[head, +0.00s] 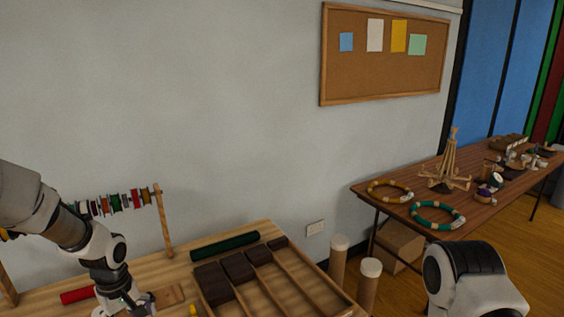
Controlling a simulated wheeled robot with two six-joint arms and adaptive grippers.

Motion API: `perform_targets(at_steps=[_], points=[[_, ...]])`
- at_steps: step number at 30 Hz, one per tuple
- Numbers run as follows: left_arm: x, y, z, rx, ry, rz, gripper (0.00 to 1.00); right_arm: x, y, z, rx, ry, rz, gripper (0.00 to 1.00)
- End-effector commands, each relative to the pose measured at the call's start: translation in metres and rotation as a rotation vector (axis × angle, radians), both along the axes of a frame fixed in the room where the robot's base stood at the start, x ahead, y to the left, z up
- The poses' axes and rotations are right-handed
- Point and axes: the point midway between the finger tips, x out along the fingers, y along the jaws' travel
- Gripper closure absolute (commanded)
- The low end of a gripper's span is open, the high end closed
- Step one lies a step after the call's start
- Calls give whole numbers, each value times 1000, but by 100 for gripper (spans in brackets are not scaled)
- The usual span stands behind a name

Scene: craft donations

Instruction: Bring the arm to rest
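My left arm (70,230) comes in from the left, over the wooden table. Of my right arm only a rounded white and black link (470,280) shows at the bottom right. My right gripper is out of the picture.
The wooden table (262,228) holds a divided tray (318,292) with dark blocks, a green roll (225,245), a red roll (77,295) and a spool rack (163,222). Two capped tubes (369,285) stand right of it. A folding table (470,200) with crafts is farther right.

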Motion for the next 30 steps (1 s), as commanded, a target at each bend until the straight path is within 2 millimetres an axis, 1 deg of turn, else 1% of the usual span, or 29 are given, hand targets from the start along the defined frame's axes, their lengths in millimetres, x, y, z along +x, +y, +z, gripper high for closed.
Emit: perform_targets(at_steps=[1, 8, 11, 14, 15, 17, 18, 19, 20, 23, 24, 26, 27, 28, 29, 30], points=[[-4, 0, -14, 0, 18, 0, 0, 0, 0, -6, 0, 0, 0, 32], [-23, -4, -62, 12, 98, -15, 0, 0, 0, -19, 0, 0, 0, 32], [-40, -8, -87, 16, 150, -25, 0, 0, 0, -26, 0, -1, 0, 32], [-62, -13, -116, 17, 216, -35, 0, 0, 0, -33, 0, -1, 0, 32], [-74, -17, -129, 16, 245, -39, 0, 0, 0, -37, 0, -1, 0, 32], [-91, -21, -149, 13, 285, -44, 0, 0, 0, -43, 0, 0, 0, 32], [-105, -26, -165, 9, 311, -50, 0, 0, 0, -47, 0, 0, 0, 32], [-115, -29, -175, 5, 330, -54, 0, 0, 0, -50, 0, 0, 0, 32], [-129, -33, -190, -1, 351, -66, 0, 0, 0, -55, 0, 0, 0, 32], [-181, -49, -240, -31, 412, -119, 0, 0, 0, -72, 0, 0, 0, 32], [-208, -57, -262, -51, 431, -155, 0, 0, 0, -79, 0, 0, 0, 32], [-253, -70, -294, -86, 444, -229, 0, 0, 0, -92, 0, 0, 0, 32], [-285, -78, -312, -110, 435, -296, 0, 0, 0, -101, 0, 0, 0, 32], [-305, -83, -321, -124, 412, -356, 0, 0, 0, -105, 0, 0, 0, 32], [-318, -86, -324, -129, 375, -415, 0, 0, 0, -106, 0, 0, 0, 32], [-325, -88, -323, -125, 315, -493, 0, 0, 0, -105, 0, 1, 0, 32]])
